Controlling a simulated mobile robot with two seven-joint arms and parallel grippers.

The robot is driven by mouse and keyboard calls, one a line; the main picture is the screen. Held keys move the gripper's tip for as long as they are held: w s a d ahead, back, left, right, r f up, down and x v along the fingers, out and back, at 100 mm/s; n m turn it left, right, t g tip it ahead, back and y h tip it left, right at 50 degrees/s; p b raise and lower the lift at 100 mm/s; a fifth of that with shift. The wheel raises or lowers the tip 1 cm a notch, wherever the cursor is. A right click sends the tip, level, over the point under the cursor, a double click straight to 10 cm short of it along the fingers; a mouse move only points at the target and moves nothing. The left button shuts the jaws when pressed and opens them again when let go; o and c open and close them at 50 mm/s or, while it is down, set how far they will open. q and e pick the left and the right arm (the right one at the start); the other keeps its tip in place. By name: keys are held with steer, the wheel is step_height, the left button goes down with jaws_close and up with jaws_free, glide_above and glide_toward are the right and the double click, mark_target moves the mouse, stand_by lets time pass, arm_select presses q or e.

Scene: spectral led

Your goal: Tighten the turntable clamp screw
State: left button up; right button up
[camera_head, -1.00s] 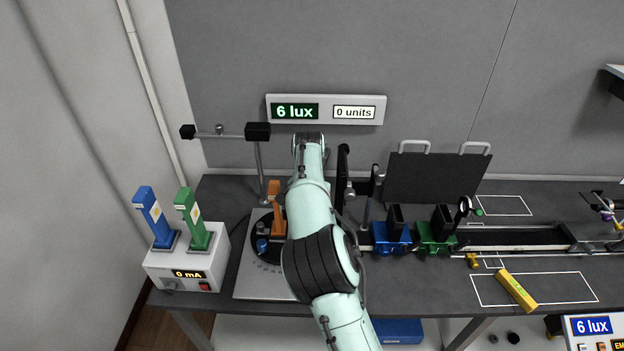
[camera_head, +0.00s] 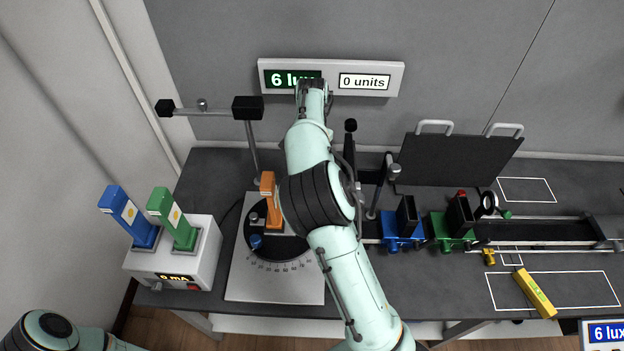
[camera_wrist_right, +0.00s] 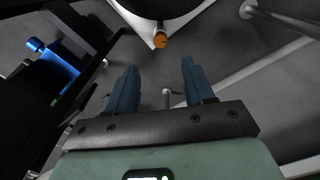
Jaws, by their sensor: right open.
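The turntable (camera_head: 262,278) is a pale plate with a black disc and a degree scale, left of centre in the head view. An orange block (camera_head: 268,205) and a blue knob (camera_head: 256,241) are on it. My right arm covers its right side. In the right wrist view, a small orange knob (camera_wrist_right: 160,40) sits at the corner of a pale plate edge, under a dark round part; I take it as the clamp screw. My right gripper (camera_wrist_right: 159,64) is open and empty, with the knob just beyond its fingertips, apparently apart. My left gripper is out of view.
A white box (camera_head: 190,262) with blue and green blocks stands left of the turntable. A dark rail (camera_head: 540,232) with blue and green carriages lies right of my arm. A display (camera_head: 385,67) is on the back wall, and a yellow bar (camera_head: 536,293) lies front right.

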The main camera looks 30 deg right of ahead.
step_height(320, 180, down, 11)
steer(key=shift+w+r, duration=0.1)
stand_by(0.3)
jaws_close()
